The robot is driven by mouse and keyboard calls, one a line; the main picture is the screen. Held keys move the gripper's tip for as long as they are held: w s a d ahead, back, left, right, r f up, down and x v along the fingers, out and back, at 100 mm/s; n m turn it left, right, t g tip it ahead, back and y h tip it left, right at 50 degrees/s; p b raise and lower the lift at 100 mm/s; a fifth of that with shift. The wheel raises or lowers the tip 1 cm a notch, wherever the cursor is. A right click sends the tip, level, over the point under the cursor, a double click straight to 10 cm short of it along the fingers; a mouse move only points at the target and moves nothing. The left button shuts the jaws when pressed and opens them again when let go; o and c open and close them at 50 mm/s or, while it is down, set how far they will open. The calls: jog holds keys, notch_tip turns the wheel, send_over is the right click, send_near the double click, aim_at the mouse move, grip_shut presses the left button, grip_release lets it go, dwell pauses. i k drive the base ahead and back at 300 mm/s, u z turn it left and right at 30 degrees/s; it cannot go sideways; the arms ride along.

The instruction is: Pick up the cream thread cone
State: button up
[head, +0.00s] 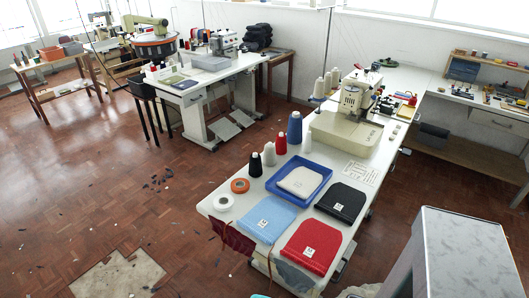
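Thread cones stand upright near the left edge of the nearest sewing table (386,148). A pale, cream-to-white cone (269,154) stands between a black cone (255,166) and a red cone (280,143). A tall blue cone (295,128) stands behind them, with another pale cone (307,143) just right of it. More pale cones (319,87) sit by the sewing machine. At this size I cannot tell surely which pale cone is cream rather than white. My gripper is not in view.
A blue tray (323,198) with white cloth lies right of the cones. Light blue (265,218), red (311,246) and black (341,202) folded cloths and two tape rolls lie in front. A sewing machine (352,105) stands behind. The floor left of the table is mostly open, with scattered scraps.

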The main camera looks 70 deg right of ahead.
aim_at(269, 156)
jog(key=z, duration=0.55)
jog(key=i, duration=1)
jog(key=z, duration=0.5)
